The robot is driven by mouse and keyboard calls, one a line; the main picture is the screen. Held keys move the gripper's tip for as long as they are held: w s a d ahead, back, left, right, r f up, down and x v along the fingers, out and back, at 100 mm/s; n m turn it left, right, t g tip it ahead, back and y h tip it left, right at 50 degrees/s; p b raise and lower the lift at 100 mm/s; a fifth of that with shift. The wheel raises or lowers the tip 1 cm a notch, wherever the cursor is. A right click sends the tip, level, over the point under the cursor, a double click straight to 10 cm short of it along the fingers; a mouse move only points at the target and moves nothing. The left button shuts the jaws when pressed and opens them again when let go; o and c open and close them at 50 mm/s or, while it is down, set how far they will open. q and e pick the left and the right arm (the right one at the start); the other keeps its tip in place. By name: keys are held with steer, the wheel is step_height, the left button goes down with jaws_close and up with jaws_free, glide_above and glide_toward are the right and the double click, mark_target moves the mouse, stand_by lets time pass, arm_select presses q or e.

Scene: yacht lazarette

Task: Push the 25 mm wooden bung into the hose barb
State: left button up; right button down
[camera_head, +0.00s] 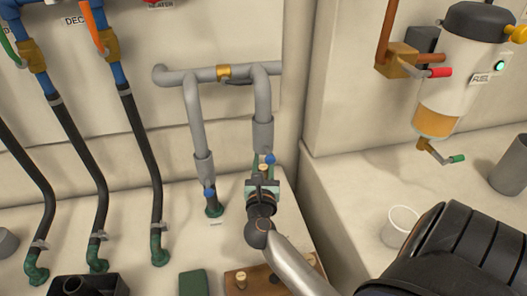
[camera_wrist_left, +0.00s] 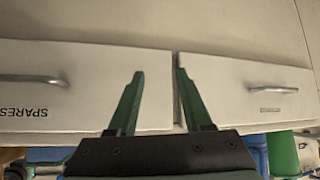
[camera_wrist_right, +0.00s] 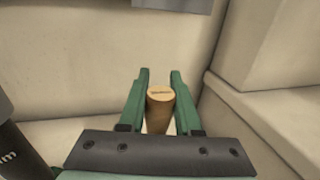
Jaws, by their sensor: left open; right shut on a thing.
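My right gripper (camera_head: 263,170) comes in from the lower right in the head view. It is shut on a tan wooden bung (camera_wrist_right: 160,96), which stands between the green fingers (camera_wrist_right: 160,76) in the right wrist view, with small print on its top end. In the head view only a little of the bung (camera_head: 262,167) shows. The gripper is just below the lower end of the right grey hose (camera_head: 263,132). I cannot make out an open hose barb; the gripper covers that spot. My left gripper (camera_wrist_left: 157,80) is open and empty, facing the drawer fronts.
A wooden block (camera_head: 262,277) with bungs lies at the bottom, beside a green box (camera_head: 194,283). Black hoses (camera_head: 87,160) run down at the left. A white cup (camera_head: 400,225) and a fuel filter (camera_head: 455,75) are at the right. Drawers (camera_wrist_left: 80,85) fill the left wrist view.

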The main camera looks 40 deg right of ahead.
arm_select(q)
steer(key=shift+f+b, duration=0.9)
steer(key=shift+f, duration=0.05)
arm_select(e)
steer(key=shift+f, duration=1.15)
steer(key=c, duration=0.5)
jaws_free()
